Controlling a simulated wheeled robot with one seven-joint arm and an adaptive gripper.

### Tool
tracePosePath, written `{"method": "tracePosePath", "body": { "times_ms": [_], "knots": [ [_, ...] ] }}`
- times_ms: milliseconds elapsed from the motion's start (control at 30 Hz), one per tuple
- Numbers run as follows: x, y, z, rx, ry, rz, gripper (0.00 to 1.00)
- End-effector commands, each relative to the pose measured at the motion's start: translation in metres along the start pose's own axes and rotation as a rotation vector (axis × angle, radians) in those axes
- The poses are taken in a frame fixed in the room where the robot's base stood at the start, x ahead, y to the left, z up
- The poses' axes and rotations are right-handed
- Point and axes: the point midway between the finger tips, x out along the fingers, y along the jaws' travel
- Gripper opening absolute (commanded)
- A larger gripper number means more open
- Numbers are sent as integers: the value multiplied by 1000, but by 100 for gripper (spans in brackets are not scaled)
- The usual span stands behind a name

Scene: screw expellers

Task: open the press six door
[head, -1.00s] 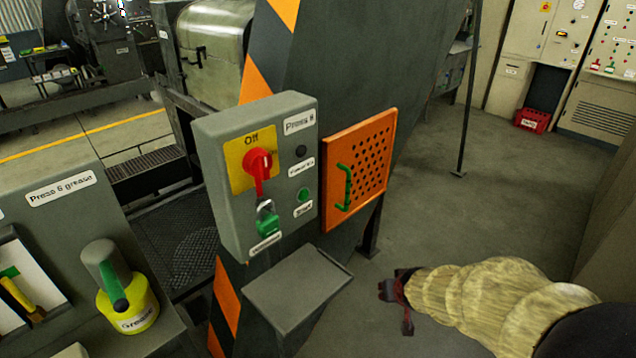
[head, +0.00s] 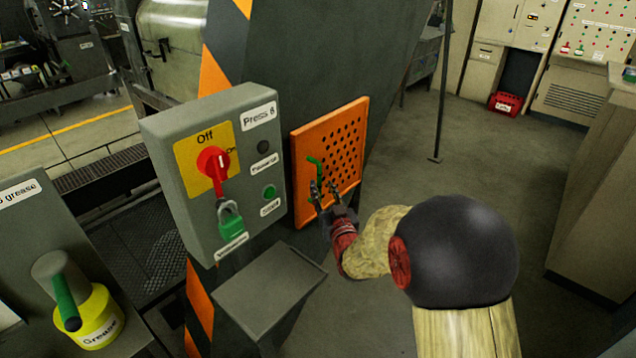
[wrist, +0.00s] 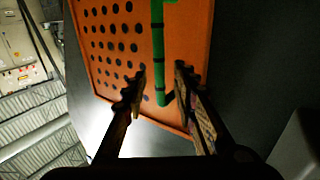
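The press six door is an orange perforated panel (head: 349,150) on the dark press column, and it looks closed. Its green vertical handle (head: 317,165) is on the door's left side in the head view. My gripper (head: 324,188) is at the handle's lower end, partly covering it. In the wrist view the door (wrist: 112,45) and the green handle (wrist: 157,50) lie ahead. My two fingers (wrist: 160,82) stand apart, with the handle's lower end showing between them. I cannot tell whether either finger touches the handle.
A grey control box (head: 220,165) with a red switch at Off and a green padlock stands left of the door. A grey shelf (head: 270,285) juts out below it. A yellow grease pot (head: 90,318) is at lower left.

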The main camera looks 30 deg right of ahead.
Motion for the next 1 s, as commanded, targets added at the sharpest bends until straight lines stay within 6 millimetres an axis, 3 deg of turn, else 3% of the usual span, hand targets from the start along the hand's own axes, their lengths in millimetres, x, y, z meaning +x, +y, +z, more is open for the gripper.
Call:
{"method": "tracePosePath", "body": {
  "times_ms": [133, 333, 667, 1000],
  "knots": [
    [24, 0, 3, 0, -1, 0, 28],
    [44, 0, 2, 0, -2, 0, 28],
    [48, 0, 1, 0, -2, 0, 28],
    [48, 0, 1, 0, -3, 0, 10]
  ]
}}
